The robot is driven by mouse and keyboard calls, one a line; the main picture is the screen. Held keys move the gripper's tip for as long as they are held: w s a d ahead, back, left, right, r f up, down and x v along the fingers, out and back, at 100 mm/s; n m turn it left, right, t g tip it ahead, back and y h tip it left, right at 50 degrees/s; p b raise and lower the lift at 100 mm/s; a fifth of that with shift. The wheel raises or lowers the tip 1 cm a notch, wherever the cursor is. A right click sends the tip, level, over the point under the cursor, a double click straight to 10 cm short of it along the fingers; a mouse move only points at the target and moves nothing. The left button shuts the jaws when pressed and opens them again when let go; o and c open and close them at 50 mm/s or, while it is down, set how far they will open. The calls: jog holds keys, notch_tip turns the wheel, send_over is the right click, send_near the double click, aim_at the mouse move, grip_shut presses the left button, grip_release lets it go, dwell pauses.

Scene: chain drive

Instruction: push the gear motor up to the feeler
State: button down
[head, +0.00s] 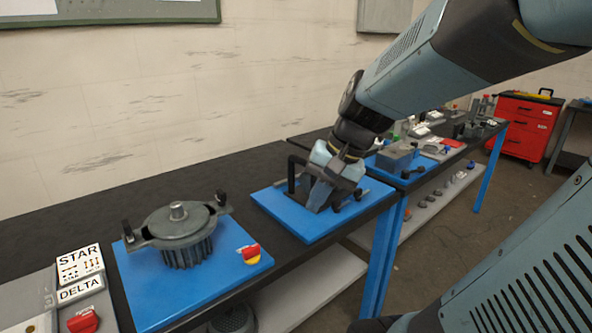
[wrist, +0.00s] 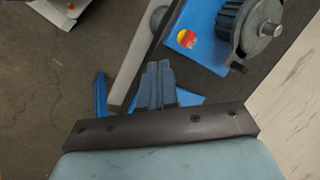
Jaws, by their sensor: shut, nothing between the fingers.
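My gripper (head: 318,200) is shut and empty, pointing down over the middle blue plate (head: 288,213) in the head view. In the wrist view its fingers (wrist: 158,85) are together with nothing between them. A black bent bar (head: 291,174) stands at the plate's left, and small dark parts (head: 360,192) show right of the gripper. My gripper and wrist cover the middle of this plate. I cannot make out the gear motor or the feeler there; contact cannot be told.
A dark finned round unit (head: 180,233) with two clamps sits on the left blue plate (head: 150,300), beside a red and yellow switch (head: 250,254). It also shows in the wrist view (wrist: 248,22). STAR and DELTA signs (head: 79,270) stand far left. A red cabinet (head: 522,125) is behind right.

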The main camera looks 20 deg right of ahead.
jog(key=w+d+f+m+t+y, duration=0.2)
jog(key=w+d+f+m+y, duration=0.15)
jog(key=w+m, duration=0.25)
jog(key=w+d+f+m+t+y, duration=0.2)
jog(key=w+d+m+y, duration=0.2)
jog(key=w+m, duration=0.25)
jog(key=w+d+f+m+t+h, duration=0.25)
jog(key=d+m+t, duration=0.2)
jog(key=d, duration=0.25)
jog(key=w+d+f+m+t+h, duration=0.1)
jog(key=d+f+m+t+h, duration=0.15)
jog(key=d+m, duration=0.35)
jog(key=w+d+f+m+t+h, duration=0.1)
jog(key=d+f+m+t+h, duration=0.2)
jog(key=d, duration=0.6)
jog(key=shift+m+t+y, duration=0.6)
jog(key=shift+y, duration=0.15)
jog(key=shift+x, duration=7.25)
jog(key=shift+r, duration=0.15)
jog(key=shift+x, duration=0.95)
jog(key=shift+r, duration=0.1)
